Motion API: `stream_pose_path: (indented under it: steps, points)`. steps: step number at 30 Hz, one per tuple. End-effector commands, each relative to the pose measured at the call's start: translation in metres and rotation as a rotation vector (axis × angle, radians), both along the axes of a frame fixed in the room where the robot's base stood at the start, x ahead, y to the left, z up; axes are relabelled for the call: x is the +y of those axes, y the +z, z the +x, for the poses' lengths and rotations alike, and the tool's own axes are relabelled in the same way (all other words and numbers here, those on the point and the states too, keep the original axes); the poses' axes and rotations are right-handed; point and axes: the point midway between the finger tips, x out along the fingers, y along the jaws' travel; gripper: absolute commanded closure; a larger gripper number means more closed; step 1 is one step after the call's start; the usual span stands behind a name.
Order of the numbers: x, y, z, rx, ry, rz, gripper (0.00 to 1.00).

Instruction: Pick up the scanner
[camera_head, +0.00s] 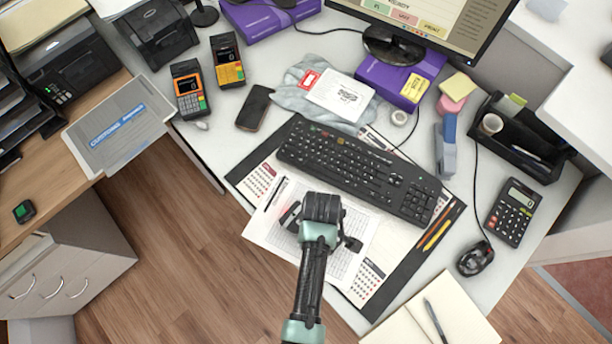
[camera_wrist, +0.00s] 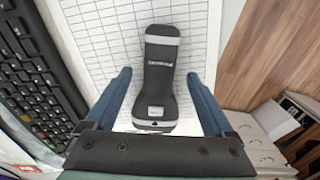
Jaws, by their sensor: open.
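The scanner (camera_wrist: 157,60) is a long black and grey handheld device in the wrist view, lying on a white sheet with a printed grid. My gripper (camera_wrist: 159,80) is open, with one blue-grey finger on each side of the scanner and a visible gap to both sides. In the head view my gripper (camera_head: 322,208) is over the papers in front of the keyboard and hides most of the scanner. How far the fingertips are above the sheet is hard to tell.
A black keyboard (camera_head: 357,170) lies just behind my gripper. Pencils (camera_head: 437,232), a mouse (camera_head: 475,259) and a calculator (camera_head: 514,212) lie to the right. An open notebook (camera_head: 440,315) is at the front. A phone (camera_head: 254,107) and card terminals (camera_head: 189,89) stand at the back left.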

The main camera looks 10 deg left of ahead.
Motion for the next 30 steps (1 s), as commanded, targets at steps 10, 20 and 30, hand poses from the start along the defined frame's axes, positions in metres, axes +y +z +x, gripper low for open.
stream_pose_path:
  steps: [10,20,30]
  points:
    - [0.000,-0.020,0.001,-0.001,0.000,0.000,0.12]
    - [0.000,-0.020,0.001,-0.001,0.000,0.000,0.54]
    - [0.000,-0.020,0.000,-0.001,0.000,0.000,1.00]
